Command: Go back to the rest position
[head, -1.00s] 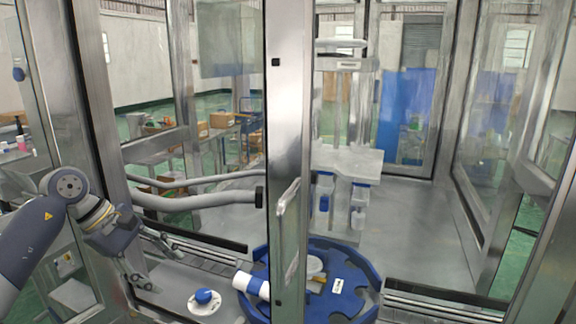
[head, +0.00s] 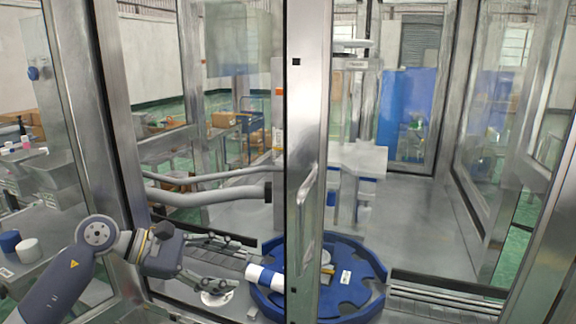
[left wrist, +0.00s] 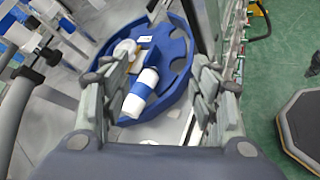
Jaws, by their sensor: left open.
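My left gripper (head: 238,262) reaches in from the left through the machine's frame. Its fingers are spread, with nothing between them in the head view. A white can with a blue band (head: 265,278) lies tilted at the left rim of the blue round turntable (head: 372,262), just beyond the fingertips. In the left wrist view, the can (left wrist: 141,93) appears between the spread fingers (left wrist: 160,84), over the turntable (left wrist: 178,45). I cannot tell the exact gap. My right gripper is in neither view.
A steel door post with a handle (head: 306,190) stands in front of the turntable. A grey hose (head: 205,198) runs behind my left gripper. A white round base (head: 217,298) lies below the fingers. Two small cylinders (head: 28,250) stand on a bench at left.

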